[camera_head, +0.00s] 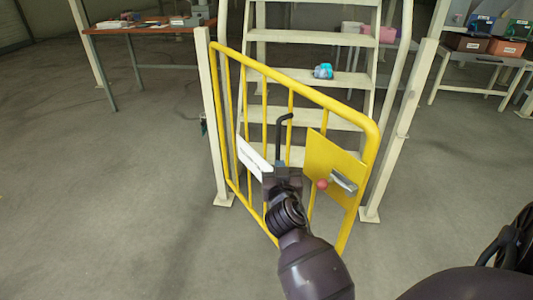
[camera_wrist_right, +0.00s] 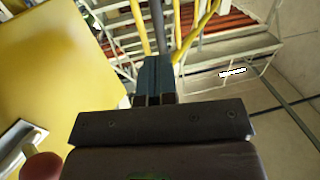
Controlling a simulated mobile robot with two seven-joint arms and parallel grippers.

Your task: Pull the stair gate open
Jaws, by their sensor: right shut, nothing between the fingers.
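The yellow stair gate (camera_head: 318,94) hangs by the left post (camera_head: 211,120). Its free end stands nearer to me than the right post (camera_head: 396,140), so the gate is partly open. A yellow plate (camera_head: 325,152) near the free end carries a grey handle (camera_head: 344,182) and a red knob (camera_head: 321,184). My right gripper (camera_head: 281,166) is at the gate's middle bars, left of the plate; its fingers (camera_wrist_right: 154,82) are shut and empty. A dark hooked bar (camera_head: 284,128) rises just beyond it; I cannot tell whether they touch. My left gripper is out of view.
Stairs (camera_head: 315,118) rise behind the gate, with a blue item (camera_head: 323,71) on one step. A white sign (camera_head: 253,160) is on the gate. A table (camera_head: 150,30) stands back left, and one with boxes (camera_head: 490,57) back right. The floor at left is clear.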

